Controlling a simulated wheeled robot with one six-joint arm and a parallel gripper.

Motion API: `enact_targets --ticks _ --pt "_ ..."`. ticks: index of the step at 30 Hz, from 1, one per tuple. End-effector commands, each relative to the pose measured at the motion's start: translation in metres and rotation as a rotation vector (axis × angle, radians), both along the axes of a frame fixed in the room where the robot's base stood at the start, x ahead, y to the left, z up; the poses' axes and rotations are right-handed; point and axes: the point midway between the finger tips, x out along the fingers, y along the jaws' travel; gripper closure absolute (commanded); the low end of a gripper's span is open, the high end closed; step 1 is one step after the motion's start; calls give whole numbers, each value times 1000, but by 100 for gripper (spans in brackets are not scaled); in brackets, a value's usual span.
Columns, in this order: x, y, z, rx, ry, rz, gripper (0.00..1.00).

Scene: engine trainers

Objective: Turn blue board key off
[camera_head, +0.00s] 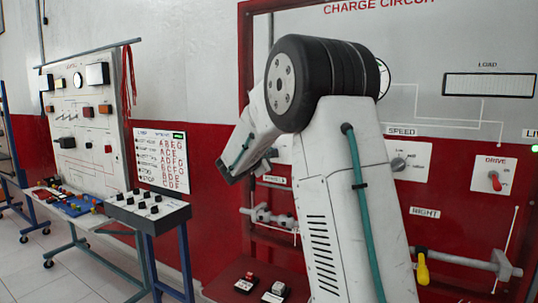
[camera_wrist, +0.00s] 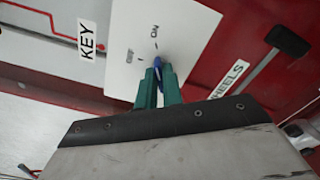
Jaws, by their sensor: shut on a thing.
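In the wrist view, a blue key (camera_wrist: 158,63) stands on a white plate (camera_wrist: 183,30) marked ON and OFF, beside a KEY label. The ON mark is above the key in the picture and the OFF mark is to its left. My gripper (camera_wrist: 158,74) has its green fingers shut on the blue key. The fingers cover much of the key, so its exact turn is hard to tell. In the head view, my own arm stands before the board, and I cannot make out the key or the fingertips.
A WHEELS label (camera_wrist: 228,81) and a black-ended lever (camera_wrist: 288,40) are right of the key in the wrist view. In the head view, a SPEED knob (camera_head: 398,164), a red DRIVE switch (camera_head: 495,181) and a yellow handle (camera_head: 422,270) are right of my arm. A bench panel (camera_head: 85,135) stands left.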

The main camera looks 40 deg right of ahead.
Motion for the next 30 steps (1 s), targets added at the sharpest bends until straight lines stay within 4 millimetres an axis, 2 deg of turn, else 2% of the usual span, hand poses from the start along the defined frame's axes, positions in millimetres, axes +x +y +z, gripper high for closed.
enact_targets --ticks 8,30 --pt "0 0 0 -60 172 -1 100" --pt "1 0 0 -274 787 0 100"
